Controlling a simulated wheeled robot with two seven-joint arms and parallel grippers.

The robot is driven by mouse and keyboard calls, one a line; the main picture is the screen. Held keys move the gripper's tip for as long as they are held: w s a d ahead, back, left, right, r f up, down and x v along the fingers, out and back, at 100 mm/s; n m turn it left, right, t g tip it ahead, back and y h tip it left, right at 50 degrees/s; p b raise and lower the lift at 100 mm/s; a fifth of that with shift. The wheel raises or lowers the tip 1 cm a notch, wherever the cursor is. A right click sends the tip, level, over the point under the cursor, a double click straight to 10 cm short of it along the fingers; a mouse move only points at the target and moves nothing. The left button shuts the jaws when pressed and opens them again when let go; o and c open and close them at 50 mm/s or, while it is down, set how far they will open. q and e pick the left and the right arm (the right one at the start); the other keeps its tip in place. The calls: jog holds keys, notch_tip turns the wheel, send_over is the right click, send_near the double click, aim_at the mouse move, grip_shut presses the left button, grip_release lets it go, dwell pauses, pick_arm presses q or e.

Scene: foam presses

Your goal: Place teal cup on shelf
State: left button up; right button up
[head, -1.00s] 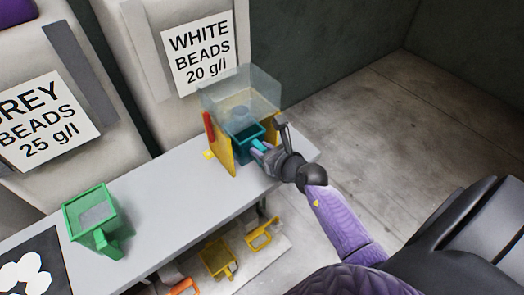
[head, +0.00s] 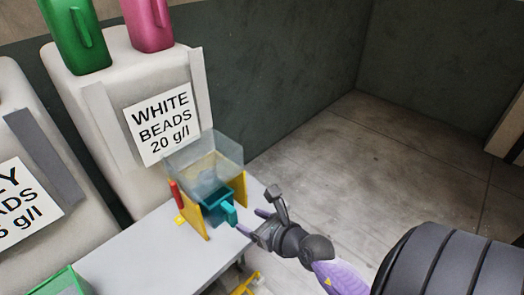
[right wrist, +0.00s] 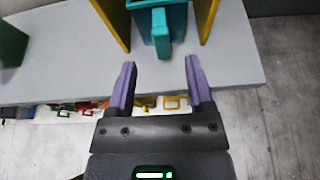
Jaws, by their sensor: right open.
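The teal cup (head: 217,208) stands on the grey shelf between the yellow side plates of a small press, under its clear hopper. Its handle faces my right gripper. In the right wrist view the teal cup (right wrist: 161,33) is at the top, its handle pointing between my fingers but ahead of the tips. My right gripper (head: 268,213) is open and empty, just off the shelf's right end and apart from the handle. The right gripper's purple fingers (right wrist: 160,68) also show in the wrist view. My left gripper is not in view.
The shelf top (head: 150,255) is clear left of the press (head: 206,170). A green cup (head: 62,283) stands at the lower left. Several coloured cups sit lower down beneath the shelf (right wrist: 172,103). Bare floor lies to the right.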

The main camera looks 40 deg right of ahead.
jog(key=s+a+f+m+g+h, duration=0.1)
jog(key=s+a+f+m+g, duration=0.15)
jog(key=s+f+m, duration=0.8)
jog(key=s+a+f+m+g+h, duration=0.15)
jog(key=s+f+m+g, duration=0.35)
jog(key=f+m, duration=0.9)
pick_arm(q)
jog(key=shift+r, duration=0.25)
pick_arm(e)
jog(key=s+a+f+m+g, duration=0.1)
jog(key=s+f+m+g, duration=0.1)
jog(key=s+m, duration=0.3)
jog(key=s+a+f+m+g+y, duration=0.1)
jog(key=s+a+f+m+g, duration=0.1)
jog(key=s, duration=0.7)
jog(key=m+g, duration=0.1)
jog(key=m, duration=0.1)
jog(key=shift+s+a+f+m, duration=0.15)
jog(key=shift+s+f+m, duration=0.2)
jog(key=shift+s+f, duration=0.05)
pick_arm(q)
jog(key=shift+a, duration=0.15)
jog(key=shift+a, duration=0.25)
